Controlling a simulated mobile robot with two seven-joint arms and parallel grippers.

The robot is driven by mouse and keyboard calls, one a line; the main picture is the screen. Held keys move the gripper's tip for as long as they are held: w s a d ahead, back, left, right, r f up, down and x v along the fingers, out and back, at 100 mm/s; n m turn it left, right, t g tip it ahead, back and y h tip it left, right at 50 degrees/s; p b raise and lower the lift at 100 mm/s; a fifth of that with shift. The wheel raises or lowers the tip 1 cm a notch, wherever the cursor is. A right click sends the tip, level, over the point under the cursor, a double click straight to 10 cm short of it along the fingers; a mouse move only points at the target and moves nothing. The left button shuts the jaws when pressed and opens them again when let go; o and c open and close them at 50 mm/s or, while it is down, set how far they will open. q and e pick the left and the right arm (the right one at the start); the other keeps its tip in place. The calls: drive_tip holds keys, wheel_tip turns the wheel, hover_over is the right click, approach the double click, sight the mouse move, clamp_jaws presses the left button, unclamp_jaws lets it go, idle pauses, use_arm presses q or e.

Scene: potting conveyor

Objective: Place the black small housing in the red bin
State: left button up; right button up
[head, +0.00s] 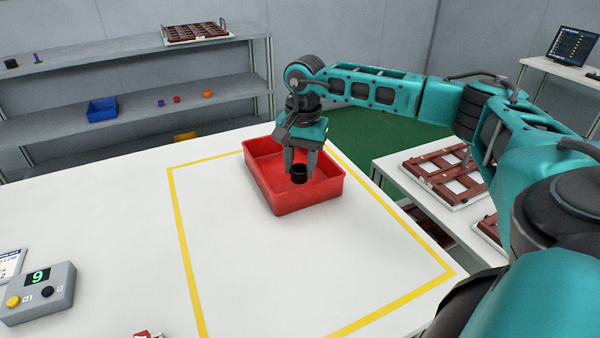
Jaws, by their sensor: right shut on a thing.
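The red bin (312,192) stands on the white table, at the far end of the yellow outlined area. The black small housing (299,174) is a short dark cylinder. My right gripper (299,168) points down over the bin and is shut on the housing. The housing appears inside the bin's outline, near its middle; I cannot tell whether it touches the floor of the bin. My left gripper is not in view.
A grey box with a green number display (38,277) stands at the left of the table. Shelves with a blue bin (102,109) stand behind. A side table with brown trays (445,172) is at right.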

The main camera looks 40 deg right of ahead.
drive_tip(key=shift+f, duration=1.2)
drive_tip(key=shift+f, duration=0.1)
drive_tip(key=o, duration=1)
drive_tip(key=r, duration=0.8)
drive_tip(key=r+p, duration=0.1)
drive_tip(key=r, duration=0.3)
drive_tip(key=shift+s+d+r, duration=0.15)
drive_tip(key=shift+s, duration=0.1)
